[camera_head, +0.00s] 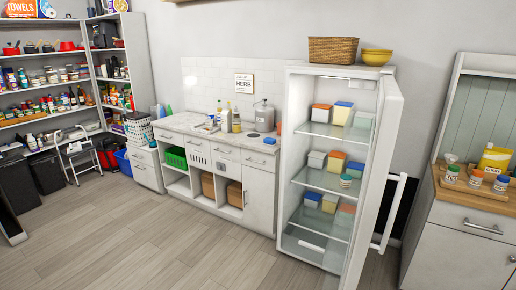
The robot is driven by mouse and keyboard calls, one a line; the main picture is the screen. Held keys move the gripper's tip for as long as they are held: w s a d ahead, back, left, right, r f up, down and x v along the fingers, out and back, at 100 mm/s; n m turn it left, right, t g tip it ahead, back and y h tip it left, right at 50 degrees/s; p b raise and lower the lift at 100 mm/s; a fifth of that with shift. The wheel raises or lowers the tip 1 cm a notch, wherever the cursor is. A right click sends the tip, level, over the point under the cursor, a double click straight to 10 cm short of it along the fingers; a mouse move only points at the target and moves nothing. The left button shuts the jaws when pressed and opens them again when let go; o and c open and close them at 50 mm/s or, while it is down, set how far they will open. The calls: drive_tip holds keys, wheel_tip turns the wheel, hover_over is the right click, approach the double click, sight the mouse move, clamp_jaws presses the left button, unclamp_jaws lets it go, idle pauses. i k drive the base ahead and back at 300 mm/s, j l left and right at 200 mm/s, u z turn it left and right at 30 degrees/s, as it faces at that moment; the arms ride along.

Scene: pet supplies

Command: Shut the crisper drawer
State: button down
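The white fridge (300,92) stands right of the counter with its door (378,170) swung open to the right. The crisper drawer (313,246) is at the bottom of the fridge, below the lowest glass shelf. It looks pale and clear, with a light bar on its front. I cannot tell from here how far it is pulled out. Part of the low right side of the fridge is hidden by the open door. My gripper is not in view.
Boxes with coloured lids (336,161) stand on the fridge shelves. A basket (333,50) and yellow bowls (376,57) sit on top. A wooden-topped cabinet (455,245) is right of the door. The wood floor (170,250) before the counter is clear.

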sight(308, 246)
drive_tip(key=i+j, duration=0.15)
drive_tip(key=i, duration=0.35)
drive_tip(key=i+j+z, duration=0.15)
drive_tip(key=i, duration=0.3)
drive_tip(key=i+j+z, duration=0.2)
drive_tip(key=z, duration=0.25)
drive_tip(key=i+j+z, duration=0.3)
drive_tip(key=z, duration=0.15)
drive_tip(key=i+j+z, duration=0.25)
drive_tip(key=j+z, duration=0.2)
drive_tip(key=i+j+z, duration=0.1)
drive_tip(key=j+z, duration=0.3)
drive_tip(key=i+j+z, duration=0.2)
drive_tip(key=j+z, duration=0.25)
drive_tip(key=j, duration=0.1)
